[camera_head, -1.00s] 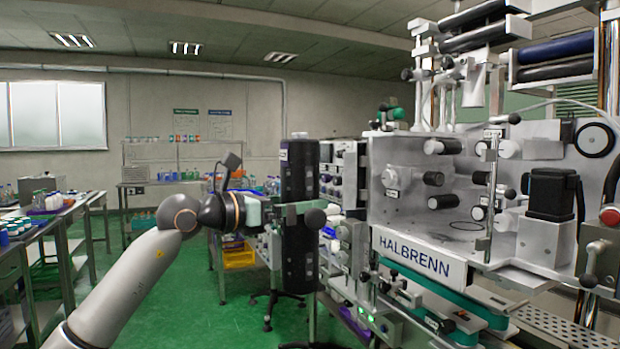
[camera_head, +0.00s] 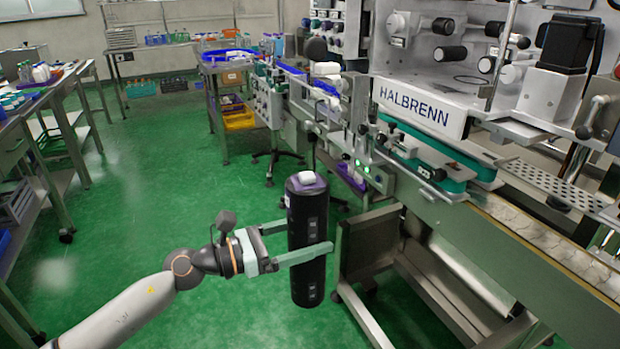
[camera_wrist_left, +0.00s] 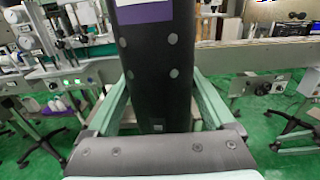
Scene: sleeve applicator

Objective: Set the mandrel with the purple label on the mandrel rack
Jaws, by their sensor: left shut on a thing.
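The mandrel (camera_head: 308,225) is a tall black cylinder with a purple top and a white hub. It stands nearly upright in the air in front of the machine. My left gripper (camera_head: 300,251) is shut on its lower half, one finger on each side. In the left wrist view the mandrel (camera_wrist_left: 153,80) shows between the fingers, with the purple label (camera_wrist_left: 145,13) near the top of the picture. I cannot pick out the mandrel rack with certainty. My right gripper is not in view.
The HALBRENN machine (camera_head: 422,108) and its conveyor fill the right. A steel frame (camera_head: 362,285) stands just right of the mandrel. A thin rod with a black knob (camera_head: 316,49) rises behind the mandrel.

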